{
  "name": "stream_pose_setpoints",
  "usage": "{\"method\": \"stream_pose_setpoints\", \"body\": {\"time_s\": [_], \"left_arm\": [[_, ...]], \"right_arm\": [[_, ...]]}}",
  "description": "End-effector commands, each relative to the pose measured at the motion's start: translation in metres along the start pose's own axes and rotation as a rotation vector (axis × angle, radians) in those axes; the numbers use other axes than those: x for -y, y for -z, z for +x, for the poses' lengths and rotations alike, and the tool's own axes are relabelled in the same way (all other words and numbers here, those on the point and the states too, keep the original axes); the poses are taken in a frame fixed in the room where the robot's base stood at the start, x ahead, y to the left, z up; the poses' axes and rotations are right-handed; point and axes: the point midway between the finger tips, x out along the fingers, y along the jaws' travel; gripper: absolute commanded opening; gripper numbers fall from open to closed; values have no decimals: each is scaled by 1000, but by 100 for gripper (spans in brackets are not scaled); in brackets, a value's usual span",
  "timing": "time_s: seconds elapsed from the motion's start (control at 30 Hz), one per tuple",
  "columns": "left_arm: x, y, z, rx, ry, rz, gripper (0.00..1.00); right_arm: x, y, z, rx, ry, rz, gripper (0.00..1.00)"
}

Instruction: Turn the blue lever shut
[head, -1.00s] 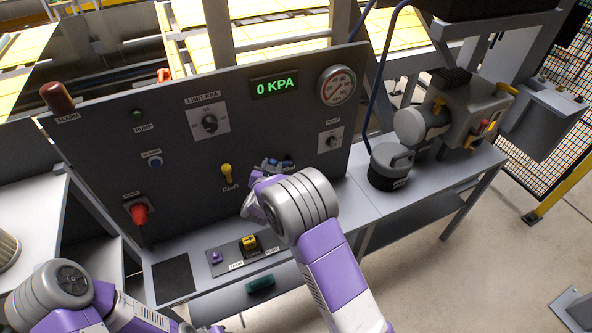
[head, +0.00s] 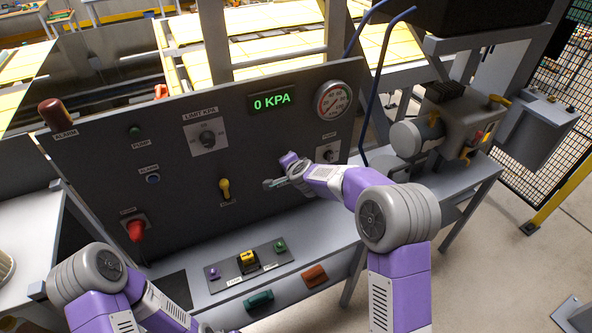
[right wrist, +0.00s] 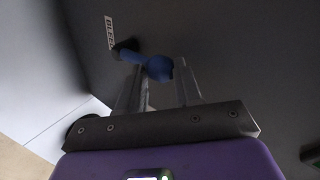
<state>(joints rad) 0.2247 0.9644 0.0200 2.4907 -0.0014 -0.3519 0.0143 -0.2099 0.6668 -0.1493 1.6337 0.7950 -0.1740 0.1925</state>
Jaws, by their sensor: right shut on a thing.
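The blue lever (right wrist: 158,68) sticks out from the dark panel beside a small white label in the right wrist view. Its rounded end lies between the fingertips of my right gripper (right wrist: 161,76), which is shut on it. In the head view, my right gripper (head: 274,183) is at the panel's lower right, and my wrist hides the lever there. My left arm is at the bottom left of the head view. Its gripper (head: 218,329) barely shows at the bottom edge, so its jaws cannot be judged.
The dark panel (head: 90,185) carries a yellow lever (head: 224,189), a red lever (head: 136,230), a gauge (head: 333,98) and a display (head: 272,103) reading 0 KPA. A button box (head: 230,274) sits on the bench below. A pump (head: 440,125) stands at the right.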

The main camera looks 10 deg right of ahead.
Motion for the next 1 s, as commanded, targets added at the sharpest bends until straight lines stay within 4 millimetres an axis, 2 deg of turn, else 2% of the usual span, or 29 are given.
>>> {"method": "stream_pose_setpoints", "body": {"time_s": [0.4, 0.9, 0.93, 1.0], "left_arm": [[4, 0, 10, 0, 0, 0, 43], [4, 0, 11, 0, 0, 0, 43], [4, 0, 11, 0, 0, 0, 43], [4, 0, 11, 0, 0, 0, 43]], "right_arm": [[5, 2, 4, 108, 24, 128, 0], [5, 3, 4, 118, 25, 144, 0], [5, 3, 4, 118, 25, 144, 35], [5, 3, 4, 117, 24, 144, 46]]}}
